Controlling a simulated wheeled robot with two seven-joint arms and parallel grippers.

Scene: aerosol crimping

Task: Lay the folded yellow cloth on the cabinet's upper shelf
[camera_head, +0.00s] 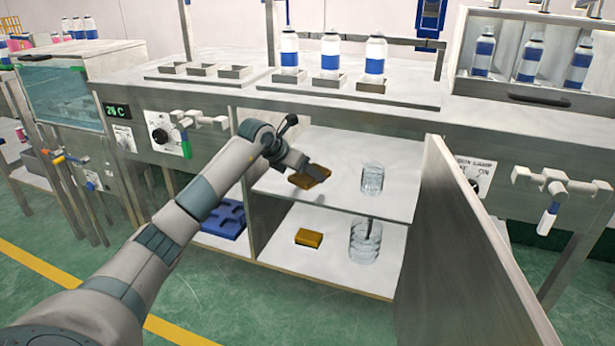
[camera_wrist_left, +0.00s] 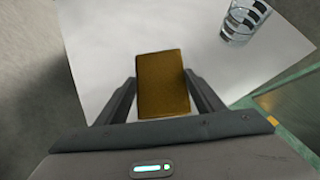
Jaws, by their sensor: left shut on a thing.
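The folded yellow cloth (camera_head: 311,176) is between the fingers of my left gripper (camera_head: 309,168), over the left part of the cabinet's upper shelf (camera_head: 345,196). In the left wrist view the cloth (camera_wrist_left: 162,84) looks brownish yellow and flat, with both fingers against its sides. My left gripper (camera_wrist_left: 164,100) is shut on it. I cannot tell whether the cloth touches the shelf. The cabinet door (camera_head: 470,250) stands open to the right. My right gripper is not in view.
A glass beaker (camera_head: 372,180) stands on the upper shelf, right of the cloth; it also shows in the left wrist view (camera_wrist_left: 238,24). The lower shelf holds a yellow block (camera_head: 309,238) and a larger glass container (camera_head: 365,241). A blue tray (camera_head: 222,219) lies in the left compartment.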

